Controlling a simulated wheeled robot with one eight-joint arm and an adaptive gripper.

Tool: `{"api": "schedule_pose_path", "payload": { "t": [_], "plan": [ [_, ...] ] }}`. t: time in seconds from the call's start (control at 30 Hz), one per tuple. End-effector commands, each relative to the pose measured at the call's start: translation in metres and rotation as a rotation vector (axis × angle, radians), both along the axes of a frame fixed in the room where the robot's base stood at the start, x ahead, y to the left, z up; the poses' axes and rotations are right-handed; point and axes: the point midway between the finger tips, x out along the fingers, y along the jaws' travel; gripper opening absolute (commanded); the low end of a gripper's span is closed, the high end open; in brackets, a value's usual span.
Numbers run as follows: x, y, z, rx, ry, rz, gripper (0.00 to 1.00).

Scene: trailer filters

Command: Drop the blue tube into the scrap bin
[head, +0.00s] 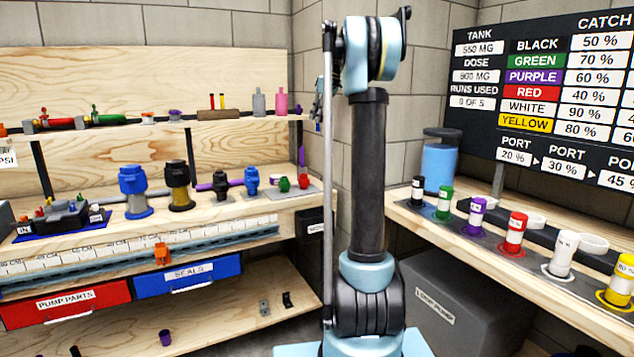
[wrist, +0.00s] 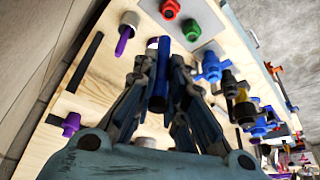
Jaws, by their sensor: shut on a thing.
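The blue tube (wrist: 160,75) lies between the two fingers of my gripper (wrist: 158,68) in the wrist view. My gripper is shut on it and holds it above the pale wooden board. In the head view my gripper (head: 319,105) is mostly hidden behind my upright arm, near the right end of the shelf. A dark box (head: 313,238) with a partly hidden label, possibly the scrap bin, stands below the bench's right end in the head view. Its opening is not clear.
The bench holds blue (head: 135,190) and black (head: 178,185) fittings, and green (head: 284,184) and red (head: 303,180) knobs on a grey plate. A shelf with parts runs above. Coloured bottles stand on the right counter (head: 420,215), above a grey pump box (head: 440,305).

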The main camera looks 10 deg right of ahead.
Motion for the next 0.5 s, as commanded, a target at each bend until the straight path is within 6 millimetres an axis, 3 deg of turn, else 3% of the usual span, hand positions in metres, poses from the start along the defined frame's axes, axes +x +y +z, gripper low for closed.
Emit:
{"api": "schedule_pose_path", "payload": {
  "t": [0.27, 0.5],
  "plan": [
    [-0.015, 0.004, -0.102, 0.0, 0.0, -0.029, 0.02],
    [-0.047, 0.008, -0.184, 0.0, 0.0, -0.054, 0.02]
  ]
}}
